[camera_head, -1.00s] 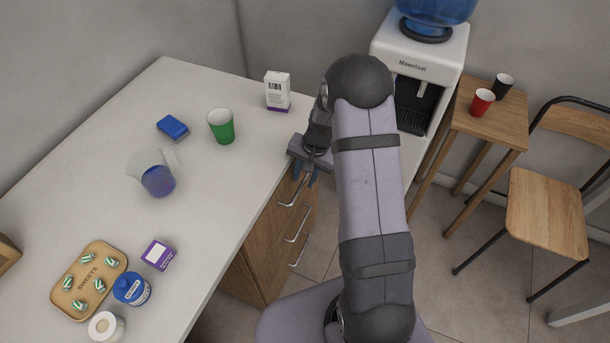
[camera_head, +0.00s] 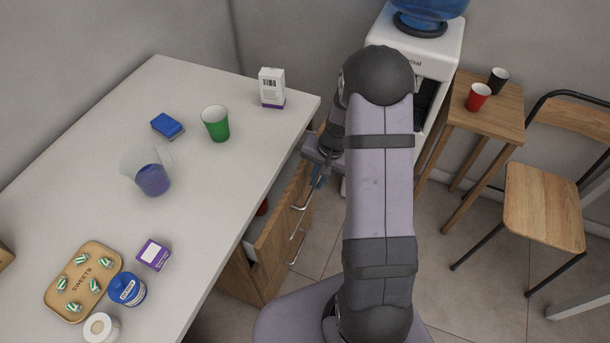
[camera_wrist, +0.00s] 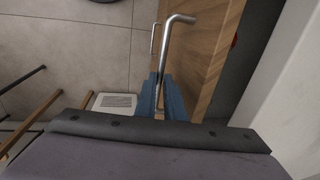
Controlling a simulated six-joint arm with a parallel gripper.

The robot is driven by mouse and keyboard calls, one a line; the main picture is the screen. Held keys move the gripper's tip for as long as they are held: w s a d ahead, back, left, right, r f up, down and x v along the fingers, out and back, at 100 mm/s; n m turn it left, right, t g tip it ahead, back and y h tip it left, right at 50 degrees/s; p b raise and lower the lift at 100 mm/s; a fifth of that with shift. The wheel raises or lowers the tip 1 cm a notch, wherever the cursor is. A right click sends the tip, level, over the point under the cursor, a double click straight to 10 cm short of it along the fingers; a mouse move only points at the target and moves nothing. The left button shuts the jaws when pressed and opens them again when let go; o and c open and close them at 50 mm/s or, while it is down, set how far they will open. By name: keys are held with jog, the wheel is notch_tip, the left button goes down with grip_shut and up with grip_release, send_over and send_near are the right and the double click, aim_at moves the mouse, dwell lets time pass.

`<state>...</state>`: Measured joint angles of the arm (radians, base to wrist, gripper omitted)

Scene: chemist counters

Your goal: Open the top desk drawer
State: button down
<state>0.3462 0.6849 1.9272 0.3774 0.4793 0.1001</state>
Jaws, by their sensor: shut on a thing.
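The top desk drawer (camera_head: 283,222) has a wooden front and stands pulled out from under the white desk top. Its inside shows as a gap behind the front, with a bit of something red in it. My gripper (camera_head: 317,180) is at the drawer's front, beside the desk edge. In the wrist view my blue fingers (camera_wrist: 163,98) are shut on the metal bar handle (camera_wrist: 168,50) of the drawer. The drawer front (camera_wrist: 212,60) runs along the right of the handle.
On the desk stand a green cup (camera_head: 216,124), a white box (camera_head: 271,88), a beaker (camera_head: 150,175) and a sweets tray (camera_head: 62,300). A lower drawer handle (camera_head: 297,247) is below. A water cooler (camera_head: 445,55), small table (camera_head: 500,115) and chair (camera_head: 543,205) stand right.

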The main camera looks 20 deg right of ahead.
jog(key=s+d+b, duration=0.3)
jog(key=s+d, duration=1.5)
jog(key=shift+s+d, duration=0.35)
jog(key=c, duration=1.8)
grip_release()
jog(key=shift+c, duration=0.2)
notch_tip(320, 180, up, 7)
jog(key=shift+s+d+r+b, duration=0.15)
jog(key=shift+s+d+b, duration=0.15)
jog(key=shift+s+d, duration=0.15)
